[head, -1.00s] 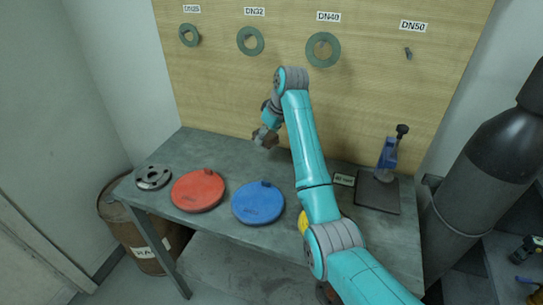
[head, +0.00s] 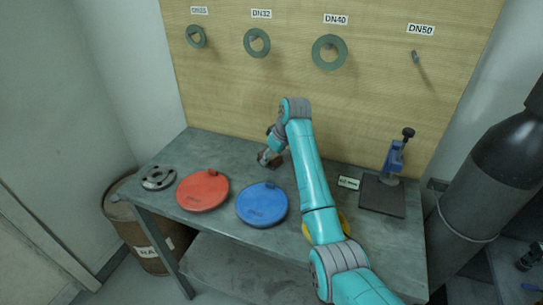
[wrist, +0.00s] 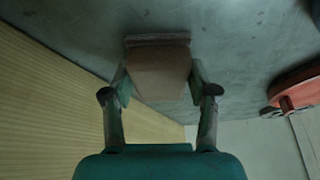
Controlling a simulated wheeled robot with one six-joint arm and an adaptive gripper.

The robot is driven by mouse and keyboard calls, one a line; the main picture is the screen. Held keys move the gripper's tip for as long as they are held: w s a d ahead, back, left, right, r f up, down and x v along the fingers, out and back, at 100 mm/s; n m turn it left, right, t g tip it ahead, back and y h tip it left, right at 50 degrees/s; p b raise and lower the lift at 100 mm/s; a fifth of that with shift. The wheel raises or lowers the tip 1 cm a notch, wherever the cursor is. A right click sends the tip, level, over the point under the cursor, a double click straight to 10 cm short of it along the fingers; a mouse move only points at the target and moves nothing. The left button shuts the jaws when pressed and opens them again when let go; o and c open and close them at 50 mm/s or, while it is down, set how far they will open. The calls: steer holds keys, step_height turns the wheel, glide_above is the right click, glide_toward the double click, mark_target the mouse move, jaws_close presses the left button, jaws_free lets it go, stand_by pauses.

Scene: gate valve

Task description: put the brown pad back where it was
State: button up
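The brown pad (wrist: 158,72) is a small block with a paler, greyish strip along its far edge. It sits between the two fingers of my gripper (wrist: 160,88) in the wrist view, with a finger against each side. In the head view my gripper (head: 268,158) is low over the back of the grey bench (head: 225,150), near the wooden board. The pad (head: 275,162) shows there only as a small brown patch, partly hidden by the gripper. I cannot tell for sure whether its underside touches the bench.
A grey flange (head: 157,177), a red disc (head: 203,190) and a blue disc (head: 262,204) lie along the bench front. A blue clamp stand (head: 393,160) on a dark plate is at the right. Green rings hang on the board (head: 290,85). A dark cylinder (head: 480,175) stands right.

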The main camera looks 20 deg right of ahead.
steer(key=o, duration=0.4)
steer(key=shift+c, duration=0.2)
steer(key=v, duration=1.2)
steer(key=shift+r, duration=0.2)
